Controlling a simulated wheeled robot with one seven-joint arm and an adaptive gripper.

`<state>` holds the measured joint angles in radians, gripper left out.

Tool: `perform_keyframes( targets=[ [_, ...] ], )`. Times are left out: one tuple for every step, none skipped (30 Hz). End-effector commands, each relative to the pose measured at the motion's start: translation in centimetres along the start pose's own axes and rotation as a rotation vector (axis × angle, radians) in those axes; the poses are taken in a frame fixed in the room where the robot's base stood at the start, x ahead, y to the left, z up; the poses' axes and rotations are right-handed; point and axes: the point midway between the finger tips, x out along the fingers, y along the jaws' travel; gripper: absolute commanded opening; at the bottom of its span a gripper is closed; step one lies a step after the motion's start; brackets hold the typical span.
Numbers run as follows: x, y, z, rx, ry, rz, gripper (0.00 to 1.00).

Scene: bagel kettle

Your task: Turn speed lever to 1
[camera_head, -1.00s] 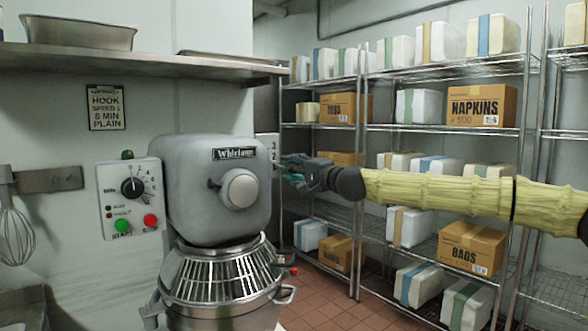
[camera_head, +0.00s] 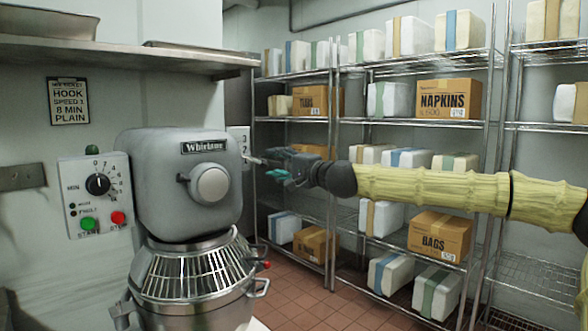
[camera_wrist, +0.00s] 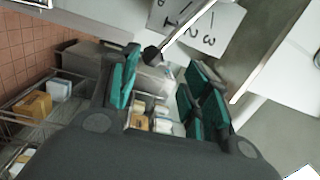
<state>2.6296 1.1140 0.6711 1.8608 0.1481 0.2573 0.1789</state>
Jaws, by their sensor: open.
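The grey mixer (camera_head: 190,165) stands at the left in the head view. A plate with speed numbers (camera_head: 243,142) shows at its right side; the wrist view shows the plate (camera_wrist: 222,28) tilted, with 2 and 3 readable. The speed lever (camera_wrist: 185,32) is a thin metal rod with a dark round knob (camera_wrist: 152,54). My gripper (camera_head: 272,168) is right of the mixer, beside the lever. In the wrist view my gripper (camera_wrist: 163,85) is open, its teal fingers apart, with the knob in the picture gap between them. Contact cannot be told, nor which number the lever points to.
A control panel (camera_head: 96,195) with dial and buttons is on the wall left of the mixer. The steel bowl guard (camera_head: 195,270) is below its head. Wire shelves (camera_head: 345,120) with boxes stand behind my arm. Red tiled floor (camera_head: 310,290) is clear between.

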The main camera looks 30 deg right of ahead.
Motion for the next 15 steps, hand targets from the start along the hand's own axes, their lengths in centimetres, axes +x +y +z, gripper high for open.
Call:
perform_keyframes(
  targets=[
    [-0.5, -0.1, 0.0, 0.0, 0.0, -0.002, 0.47],
    [-0.8, -0.1, 0.0, 0.0, 0.0, -0.002, 0.47],
    [-1.2, -0.1, 0.0, 0.001, 0.0, -0.001, 0.47],
    [-1.4, 0.0, 0.0, 0.002, 0.0, -0.001, 0.47],
    [-1.7, -0.1, 0.0, 0.002, 0.0, -0.002, 0.47],
    [-2.0, -0.1, 0.0, 0.002, 0.0, -0.002, 0.47],
    [-2.2, -0.1, 0.0, 0.001, -0.001, -0.001, 0.47],
    [-2.5, -0.1, 0.0, 0.001, -0.001, -0.001, 0.47],
    [-2.8, -0.1, 0.0, 0.001, -0.001, -0.001, 0.47],
    [-3.0, -0.1, 0.0, 0.001, 0.0, -0.001, 0.47],
    [-3.3, -0.1, 0.0, 0.001, 0.0, -0.001, 0.47],
    [-3.6, 0.0, -0.1, 0.001, 0.0, -0.001, 0.47],
    [-3.8, 0.0, 0.0, 0.002, -0.001, -0.001, 0.47],
    [-4.1, 0.0, 0.0, 0.002, -0.001, -0.001, 0.47],
    [-4.3, 0.0, 0.0, 0.001, -0.001, -0.001, 0.47]
  ],
)
